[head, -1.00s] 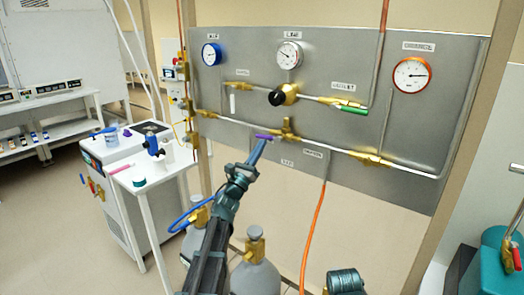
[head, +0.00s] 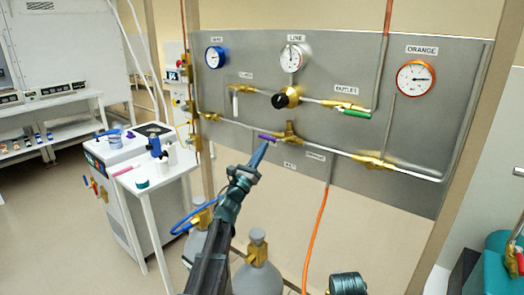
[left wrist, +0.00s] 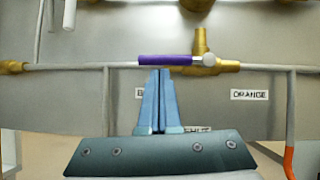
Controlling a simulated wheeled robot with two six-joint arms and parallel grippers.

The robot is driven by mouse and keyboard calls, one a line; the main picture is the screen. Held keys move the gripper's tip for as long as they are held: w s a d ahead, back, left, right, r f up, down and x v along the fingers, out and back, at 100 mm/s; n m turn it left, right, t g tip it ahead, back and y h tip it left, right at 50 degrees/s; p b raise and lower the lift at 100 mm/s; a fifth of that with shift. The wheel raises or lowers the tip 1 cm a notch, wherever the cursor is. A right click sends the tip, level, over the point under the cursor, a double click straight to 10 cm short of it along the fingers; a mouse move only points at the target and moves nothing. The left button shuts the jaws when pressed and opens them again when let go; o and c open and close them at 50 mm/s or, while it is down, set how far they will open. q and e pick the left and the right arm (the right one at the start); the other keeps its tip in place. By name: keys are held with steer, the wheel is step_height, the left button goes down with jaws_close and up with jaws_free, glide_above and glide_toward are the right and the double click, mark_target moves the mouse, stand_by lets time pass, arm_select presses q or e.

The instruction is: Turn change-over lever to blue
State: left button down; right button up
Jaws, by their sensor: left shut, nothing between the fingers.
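The change-over lever is a purple handle (head: 268,138) on a brass valve (head: 290,132) on the grey panel. It lies roughly level and points left from the valve. In the left wrist view the purple handle (left wrist: 165,60) runs left from its silver pivot (left wrist: 209,60). My left gripper (head: 264,146) is shut and empty, with its tips just below the handle. In the left wrist view the closed blue fingers (left wrist: 159,72) meet the handle's lower edge; I cannot tell whether they touch. They partly hide a label starting with B. The ORANGE label (left wrist: 251,94) is clear.
The panel also carries a blue gauge (head: 215,57), a LINE gauge (head: 291,57), an orange gauge (head: 416,78), a black-knobbed regulator (head: 286,98) and a green outlet handle (head: 355,113). Gas cylinders (head: 257,277) stand below. An orange hose (head: 314,235) hangs to the right.

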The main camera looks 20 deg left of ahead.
arm_select(q)
steer(key=w+f+b+v, duration=0.1)
steer(key=f+b+v, duration=0.1)
steer(key=b+v, duration=0.6)
steer(key=v, duration=0.4)
steer(key=shift+a+f+b, duration=0.2)
steer(key=shift+f+b, duration=0.05)
steer(key=shift+b, duration=0.05)
steer(key=shift+w, duration=0.1)
steer(key=d+f+n+g+y+p, duration=0.45)
steer(key=n+g+p, duration=0.2)
steer(key=n, duration=0.55)
steer(key=d+f+n+g+y+p, duration=0.45)
steer(key=d+n+p, duration=0.2)
steer(key=n, duration=0.55)
steer(key=s+d+f+n+g+p, duration=0.1)
steer(key=s+d+n+g+p, duration=0.2)
steer(key=s, duration=0.6)
steer(key=s+d+f+n+g+p, duration=0.1)
steer(key=s+d+n+g+p, duration=0.2)
steer(key=s, duration=0.6)
steer(key=s+d+f+n+g+h+p, duration=0.1)
steer(key=s+d+n+g+p, duration=0.1)
steer(key=s+d+n+g, duration=0.2)
steer(key=s+d+g, duration=0.3)
steer(key=s, duration=0.2)
steer(key=shift+s+d+p, duration=0.15)
steer(key=shift+s+p, duration=0.2)
steer(key=shift+p, duration=0.05)
